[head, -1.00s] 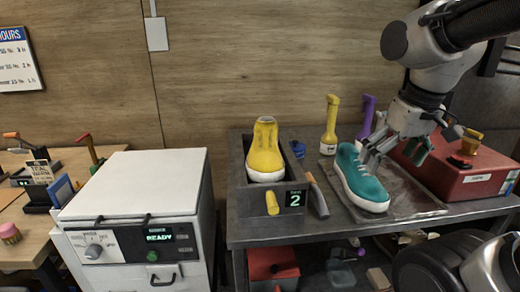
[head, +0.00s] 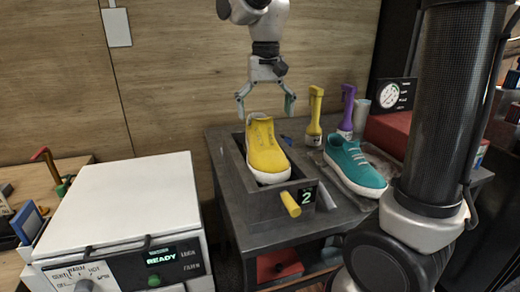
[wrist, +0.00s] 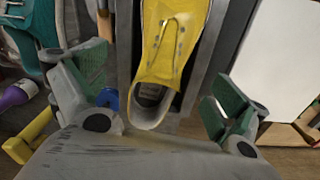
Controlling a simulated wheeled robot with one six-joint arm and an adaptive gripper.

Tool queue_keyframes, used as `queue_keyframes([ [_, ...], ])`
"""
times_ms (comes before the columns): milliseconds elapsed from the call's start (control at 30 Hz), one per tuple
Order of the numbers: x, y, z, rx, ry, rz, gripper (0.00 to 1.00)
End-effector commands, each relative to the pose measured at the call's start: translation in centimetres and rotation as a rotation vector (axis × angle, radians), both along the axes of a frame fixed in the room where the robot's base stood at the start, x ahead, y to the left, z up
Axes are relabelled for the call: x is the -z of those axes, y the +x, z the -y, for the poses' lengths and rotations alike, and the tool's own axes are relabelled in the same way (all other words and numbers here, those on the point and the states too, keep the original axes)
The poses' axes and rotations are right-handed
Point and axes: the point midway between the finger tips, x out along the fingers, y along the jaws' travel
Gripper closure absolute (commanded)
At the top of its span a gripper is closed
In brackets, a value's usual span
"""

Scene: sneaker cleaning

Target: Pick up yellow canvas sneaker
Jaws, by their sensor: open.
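The yellow canvas sneaker (head: 264,148) sits upright in a dark grey, box-like tray (head: 273,207) with a "2" display and a yellow handle on its front. In the wrist view the yellow sneaker (wrist: 168,42) shows its laces and its heel opening, lying between my fingers. My gripper (head: 266,105) is open and empty, above the sneaker's heel end and apart from it. In the wrist view my gripper's green-padded fingers (wrist: 155,105) are spread wide on either side of the heel. The sneaker's sole is partly hidden by the tray walls.
A teal sneaker (head: 354,167) lies on a mat to the right. A yellow bottle (head: 315,115) and a purple bottle (head: 347,110) stand behind it. A white machine reading READY (head: 125,205) is at the left. A red box (head: 390,132) stands at the back right.

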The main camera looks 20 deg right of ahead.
Motion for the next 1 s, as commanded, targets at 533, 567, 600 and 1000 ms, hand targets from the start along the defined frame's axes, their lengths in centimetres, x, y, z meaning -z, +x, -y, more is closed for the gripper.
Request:
queue_keyframes([
  [533,6.9,-0.2,-0.6,-0.001,-0.001,-0.001,0.03],
  [567,6.9,-0.2,-0.6,-0.001,-0.001,-0.001,0.03],
  [600,7.0,-0.2,-0.6,-0.001,0.000,0.000,0.03],
  [1000,6.9,-0.2,-0.6,-0.001,0.000,0.000,0.50],
])
